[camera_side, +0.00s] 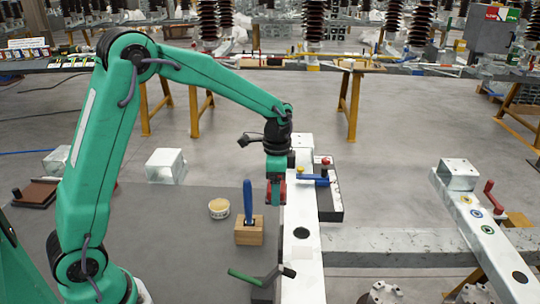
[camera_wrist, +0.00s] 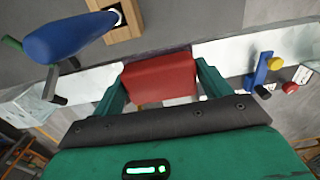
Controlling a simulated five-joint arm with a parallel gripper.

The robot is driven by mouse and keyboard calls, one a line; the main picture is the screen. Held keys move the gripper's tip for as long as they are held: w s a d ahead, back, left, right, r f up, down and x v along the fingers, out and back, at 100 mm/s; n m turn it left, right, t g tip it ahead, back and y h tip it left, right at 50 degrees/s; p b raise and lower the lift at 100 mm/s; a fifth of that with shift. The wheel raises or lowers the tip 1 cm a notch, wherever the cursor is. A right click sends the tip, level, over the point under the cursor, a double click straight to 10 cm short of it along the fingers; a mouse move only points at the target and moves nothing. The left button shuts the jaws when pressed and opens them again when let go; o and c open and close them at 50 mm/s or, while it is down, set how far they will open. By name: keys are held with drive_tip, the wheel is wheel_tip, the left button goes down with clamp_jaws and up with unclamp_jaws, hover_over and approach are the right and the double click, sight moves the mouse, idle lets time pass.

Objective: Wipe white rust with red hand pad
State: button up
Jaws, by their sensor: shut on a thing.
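My gripper (camera_side: 276,200) is shut on the red hand pad (camera_side: 282,190), at the left edge of the near pale metal beam (camera_side: 302,260). In the wrist view, the red pad (camera_wrist: 160,78) sits between the two green fingers of my gripper (camera_wrist: 160,95), and a dark purplish edge shows along its far side. The pale beam (camera_wrist: 225,60) runs across behind the pad. I cannot tell whether the pad touches the beam. I cannot make out the white rust as a distinct patch; the pad and gripper hide part of the beam.
A blue-handled tool (camera_side: 248,197) stands in a wooden block (camera_side: 249,232) left of the beam. A round tub (camera_side: 219,208) sits beside it. A green-handled tool (camera_side: 246,275) lies in front. A dark tray (camera_side: 330,205) with a blue handle (camera_side: 312,179) is right of the beam.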

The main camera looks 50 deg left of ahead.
hover_over(299, 214)
wheel_tip(299, 214, down, 4)
drive_tip(key=shift+r, duration=0.2)
drive_tip(key=shift+f, duration=0.1)
drive_tip(key=shift+f, duration=2.7)
drive_tip(key=shift+w+d+f, duration=0.2)
drive_tip(key=shift+d+f, duration=0.05)
drive_tip(key=shift+f, duration=0.45)
drive_tip(key=shift+w+d+f, duration=0.2)
drive_tip(key=shift+d+f, duration=0.05)
drive_tip(key=shift+f, duration=0.4)
drive_tip(key=shift+c, duration=0.4)
drive_tip(key=shift+w+d, duration=1)
drive_tip(key=shift+s+a, duration=1.5)
wheel_tip(299, 214, up, 8)
drive_tip(key=shift+r, duration=0.2)
